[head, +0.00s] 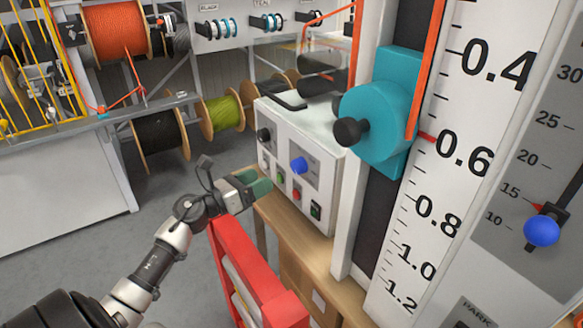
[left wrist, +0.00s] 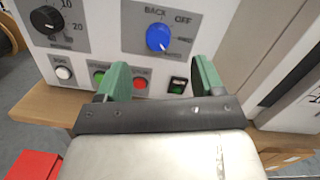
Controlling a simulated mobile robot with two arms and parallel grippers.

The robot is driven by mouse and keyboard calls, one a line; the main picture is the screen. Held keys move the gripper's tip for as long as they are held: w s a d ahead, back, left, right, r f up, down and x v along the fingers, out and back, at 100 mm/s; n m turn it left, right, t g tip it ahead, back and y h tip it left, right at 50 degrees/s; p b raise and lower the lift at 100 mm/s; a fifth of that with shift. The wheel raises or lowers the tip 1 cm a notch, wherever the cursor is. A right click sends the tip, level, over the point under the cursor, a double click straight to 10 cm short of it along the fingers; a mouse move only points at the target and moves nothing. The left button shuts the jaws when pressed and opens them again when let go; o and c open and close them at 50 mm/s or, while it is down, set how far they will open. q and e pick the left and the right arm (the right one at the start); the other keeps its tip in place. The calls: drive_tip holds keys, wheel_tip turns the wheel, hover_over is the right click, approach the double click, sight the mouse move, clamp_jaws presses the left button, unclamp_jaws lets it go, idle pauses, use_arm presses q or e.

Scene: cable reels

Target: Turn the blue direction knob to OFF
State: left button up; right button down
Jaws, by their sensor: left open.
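The blue direction knob (head: 298,165) sits on a grey plate on the front of a white control box (head: 330,170). In the left wrist view the blue knob (left wrist: 159,38) shows BACK at its upper left and OFF at its upper right; a third label at its right is too small to read. I cannot tell for sure where its pointer stands. My left gripper (head: 262,184) is open and empty, in front of the box and apart from the knob. In the left wrist view its green fingers (left wrist: 161,76) are spread just below the knob. My right gripper is not in view.
A black dial (left wrist: 46,19), a green button (left wrist: 100,78), a red button (left wrist: 140,79) and a rocker switch (left wrist: 177,85) are near the knob. A red frame (head: 262,275) stands below my left gripper. A teal slider block (head: 385,115) is right of the box.

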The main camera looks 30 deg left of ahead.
sight(294, 166)
use_arm(q)
drive_tip(key=w+d+m+p, duration=0.1)
drive_tip(key=w, duration=0.2)
drive_tip(key=w+d+g+p, duration=0.1)
drive_tip(key=w, duration=0.2)
drive_tip(key=w+d+m+h+p, duration=0.1)
drive_tip(key=w, duration=0.2)
drive_tip(key=shift+w+d+f+m, duration=0.1)
drive_tip(key=shift+f+m, duration=0.05)
drive_tip(key=shift+m, duration=0.15)
drive_tip(key=shift+w+d+f, duration=0.1)
drive_tip(key=shift+w+d, duration=0.1)
drive_tip(key=shift+w, duration=0.2)
drive_tip(key=c, duration=0.9)
